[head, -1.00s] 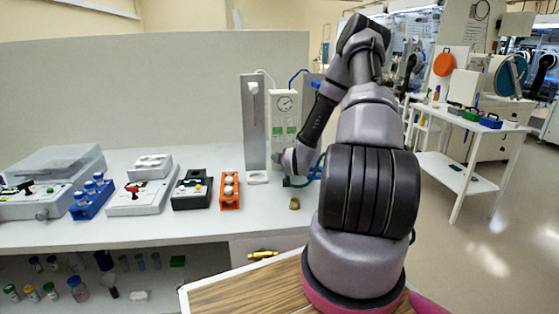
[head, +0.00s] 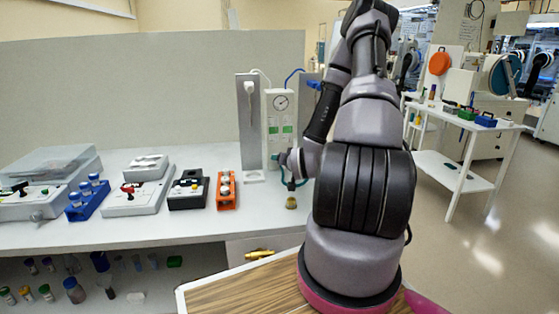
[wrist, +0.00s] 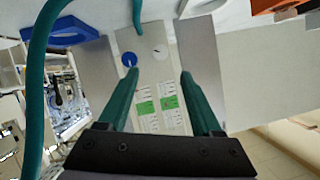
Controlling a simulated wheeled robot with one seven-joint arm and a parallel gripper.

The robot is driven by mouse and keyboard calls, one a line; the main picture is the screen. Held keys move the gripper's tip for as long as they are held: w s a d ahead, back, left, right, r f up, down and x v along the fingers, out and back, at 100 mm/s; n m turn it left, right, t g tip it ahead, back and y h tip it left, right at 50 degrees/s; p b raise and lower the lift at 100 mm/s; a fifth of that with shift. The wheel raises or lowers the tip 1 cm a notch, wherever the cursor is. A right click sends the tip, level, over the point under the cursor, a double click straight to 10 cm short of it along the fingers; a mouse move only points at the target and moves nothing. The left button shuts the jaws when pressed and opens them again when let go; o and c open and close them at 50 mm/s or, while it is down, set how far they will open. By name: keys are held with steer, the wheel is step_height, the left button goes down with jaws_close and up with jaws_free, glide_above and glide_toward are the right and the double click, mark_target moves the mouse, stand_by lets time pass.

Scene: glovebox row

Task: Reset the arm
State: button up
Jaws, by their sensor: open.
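My arm rises from its base in the head view, with the elbow high near the top edge and the forearm angled down left toward the bench. My gripper (wrist: 158,74) shows in the wrist view as two teal fingers, spread apart with nothing between them. Beyond the fingers in the wrist view is a pale panel (wrist: 160,52) with green labels and a blue round part. The panel with a gauge (head: 280,101) also stands at the back of the bench in the head view.
A teal hose (wrist: 38,70) runs along the left of the wrist view. An orange rack (head: 226,203), a black box (head: 188,204), white devices (head: 138,199) and a blue vial rack (head: 89,207) line the bench. A small brass-coloured fitting (head: 291,203) stands near the bench's front. A white cart (head: 468,185) is at right.

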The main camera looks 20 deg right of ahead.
steer(key=shift+s+r, duration=0.15)
steer(key=shift+s, duration=0.25)
steer(key=s+a+r+n+g, duration=0.1)
steer(key=s+a+r+g, duration=0.2)
steer(key=r, duration=0.8)
steer(key=s+a+r+n+g, duration=0.1)
steer(key=s+a+r, duration=0.3)
steer(key=r, duration=0.7)
steer(key=s+a+r+y, duration=0.1)
steer(key=s+a+r, duration=0.2)
steer(key=s, duration=0.3)
steer(key=s+a+r+g+y, duration=0.1)
steer(key=s+a+r, duration=0.2)
steer(key=s, duration=0.3)
steer(key=s+a+r+g+y, duration=0.1)
steer(key=s+a+r+y, duration=0.1)
steer(key=s+r, duration=0.3)
steer(key=shift+s+a+m, duration=0.3)
steer(key=shift+s+a, duration=0.4)
steer(key=shift+s, duration=0.35)
